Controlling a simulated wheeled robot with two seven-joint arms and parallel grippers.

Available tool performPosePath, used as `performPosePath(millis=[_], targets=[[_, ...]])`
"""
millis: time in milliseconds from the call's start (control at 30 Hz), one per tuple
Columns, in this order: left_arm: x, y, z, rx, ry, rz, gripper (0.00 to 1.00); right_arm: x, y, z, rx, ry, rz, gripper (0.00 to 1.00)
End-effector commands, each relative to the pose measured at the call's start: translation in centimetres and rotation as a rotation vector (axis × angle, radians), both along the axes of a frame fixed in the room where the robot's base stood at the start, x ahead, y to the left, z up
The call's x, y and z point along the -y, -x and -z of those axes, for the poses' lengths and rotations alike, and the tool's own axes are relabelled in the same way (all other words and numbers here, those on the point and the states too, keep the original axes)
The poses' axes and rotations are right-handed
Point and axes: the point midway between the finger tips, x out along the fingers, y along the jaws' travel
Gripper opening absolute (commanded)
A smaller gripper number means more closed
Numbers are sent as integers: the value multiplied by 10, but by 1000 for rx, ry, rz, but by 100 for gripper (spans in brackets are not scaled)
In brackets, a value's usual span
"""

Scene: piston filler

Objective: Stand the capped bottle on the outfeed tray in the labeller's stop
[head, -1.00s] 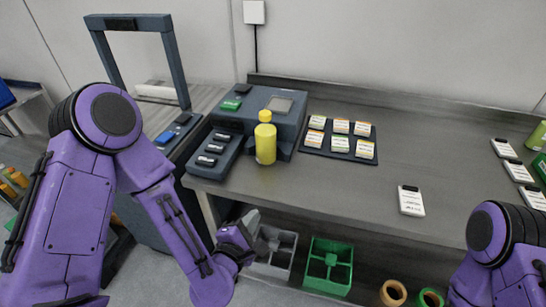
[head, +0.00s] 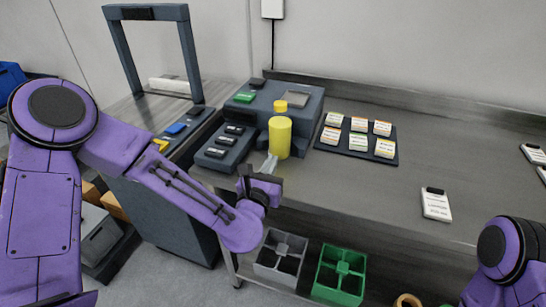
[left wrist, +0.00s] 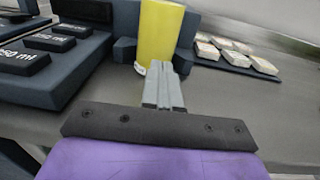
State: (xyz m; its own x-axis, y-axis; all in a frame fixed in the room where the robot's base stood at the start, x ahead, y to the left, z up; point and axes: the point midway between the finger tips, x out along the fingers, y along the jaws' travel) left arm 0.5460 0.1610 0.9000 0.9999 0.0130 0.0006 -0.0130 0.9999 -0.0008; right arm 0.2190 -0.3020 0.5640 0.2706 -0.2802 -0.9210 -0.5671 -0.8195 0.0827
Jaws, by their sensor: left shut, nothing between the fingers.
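The yellow bottle (head: 280,140) with its yellow cap (head: 281,106) stands upright on the bench against the front of the dark labeller (head: 308,109). In the left wrist view the bottle (left wrist: 160,32) stands between dark blocks, with its cap out of frame. My left gripper (head: 268,165) is shut and empty, just in front of the bottle's lower part. In the left wrist view its closed fingertips (left wrist: 165,72) point at the bottle's base and overlap it; I cannot tell whether they touch. My right gripper is out of view.
A block with several black labelled pieces (head: 217,154) is left of the labeller. A dark tray of label packs (head: 332,149) lies to the right. A white card-like device (head: 436,206) lies further right. Grey and green bins (head: 340,272) stand below the bench. The bench's middle is clear.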

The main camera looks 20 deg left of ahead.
Motion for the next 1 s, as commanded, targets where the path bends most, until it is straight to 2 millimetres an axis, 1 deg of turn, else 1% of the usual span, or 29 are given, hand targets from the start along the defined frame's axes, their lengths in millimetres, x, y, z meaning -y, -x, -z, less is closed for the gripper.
performPosePath(millis=[33,100,233,367,667,733,900,1000], targets=[[-1,-10,-3,0,-1,-2,0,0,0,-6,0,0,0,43],[-1,-21,-2,-1,-2,-2,0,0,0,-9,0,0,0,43],[-1,-36,-1,-1,-2,-1,0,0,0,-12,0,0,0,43],[-1,-41,0,-1,-1,-1,0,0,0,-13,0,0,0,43],[-1,-42,1,-1,-1,-1,0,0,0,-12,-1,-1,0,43],[-2,-46,2,-1,1,-2,0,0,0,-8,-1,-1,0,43],[-2,-65,2,0,0,-2,0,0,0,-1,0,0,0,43],[-1,-66,-1,2,-1,-1,0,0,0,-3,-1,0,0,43]])
